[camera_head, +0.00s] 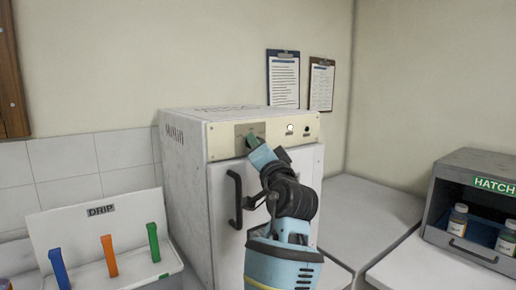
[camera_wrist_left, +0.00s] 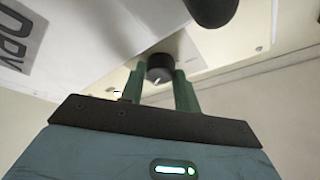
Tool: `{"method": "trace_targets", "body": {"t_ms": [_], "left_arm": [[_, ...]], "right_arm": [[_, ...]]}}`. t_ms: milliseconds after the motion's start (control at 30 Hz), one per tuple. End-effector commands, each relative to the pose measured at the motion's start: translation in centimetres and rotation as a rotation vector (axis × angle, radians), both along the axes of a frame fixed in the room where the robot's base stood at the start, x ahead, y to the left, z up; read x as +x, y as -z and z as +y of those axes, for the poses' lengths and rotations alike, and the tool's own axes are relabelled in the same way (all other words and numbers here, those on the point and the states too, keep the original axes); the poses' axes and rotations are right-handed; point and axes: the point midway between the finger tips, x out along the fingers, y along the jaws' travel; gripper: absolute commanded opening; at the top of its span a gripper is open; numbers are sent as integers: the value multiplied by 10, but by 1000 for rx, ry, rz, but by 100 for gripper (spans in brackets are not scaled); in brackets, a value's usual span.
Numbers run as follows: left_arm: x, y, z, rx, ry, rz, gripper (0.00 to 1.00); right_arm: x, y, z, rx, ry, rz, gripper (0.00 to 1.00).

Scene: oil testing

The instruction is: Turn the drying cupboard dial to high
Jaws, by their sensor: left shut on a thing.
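The drying cupboard (camera_head: 185,190) is a pale grey box with a cream control panel (camera_head: 222,140) along its top front. My left gripper (camera_head: 252,141) reaches up to the left part of this panel, and its green fingers cover the dial in the head view. In the left wrist view the dark round dial (camera_wrist_left: 160,70) with a small white mark sits between the two green fingers of my left gripper (camera_wrist_left: 160,88). The gripper is shut on the dial. The dial's scale is too hidden to read. My right gripper is not in view.
A black door handle (camera_head: 236,200) stands out from the cupboard front below the panel. A white DRIP rack (camera_head: 100,225) with coloured pieces is at the left. A grey HATCH box (camera_head: 460,165) with bottles stands at the right. The grey counter (camera_head: 365,215) between is clear.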

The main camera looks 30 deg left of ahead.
Motion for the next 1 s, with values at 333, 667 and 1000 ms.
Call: {"method": "trace_targets", "body": {"t_ms": [333,667,1000], "left_arm": [[-1,-2,1,3,-3,-1,38],[0,-1,0,2,-1,-1,53],[1,1,2,1,0,1,53]], "right_arm": [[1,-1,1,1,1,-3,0],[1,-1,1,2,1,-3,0],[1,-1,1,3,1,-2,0]]}}
